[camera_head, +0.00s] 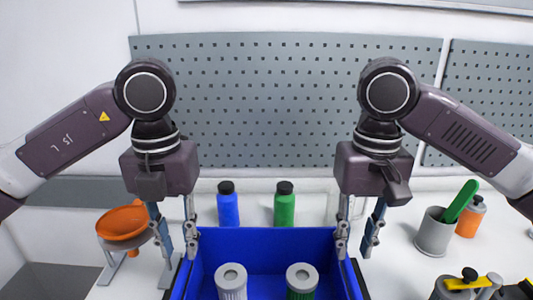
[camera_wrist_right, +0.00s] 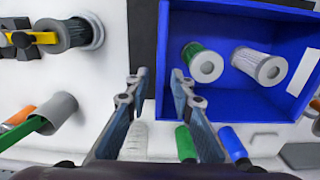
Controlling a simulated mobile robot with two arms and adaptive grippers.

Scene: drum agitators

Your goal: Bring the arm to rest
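My left gripper (camera_head: 177,238) hangs at the left rim of the blue crate (camera_head: 265,240). Its two fingers are apart with nothing between them. My right gripper (camera_head: 356,240) hangs at the crate's right rim. The right wrist view also shows the right gripper (camera_wrist_right: 157,82) with its fingers spread and empty, beside the crate wall. Both arms are bent, with the forearms coming in from the two sides.
A white cylinder (camera_head: 231,282) and a green cylinder (camera_head: 301,282), both grey-topped, are in the crate. Behind it stand a blue bottle (camera_head: 228,206) and a green bottle (camera_head: 284,206). An orange bowl (camera_head: 123,221) is left; a grey cup (camera_head: 435,235) is right.

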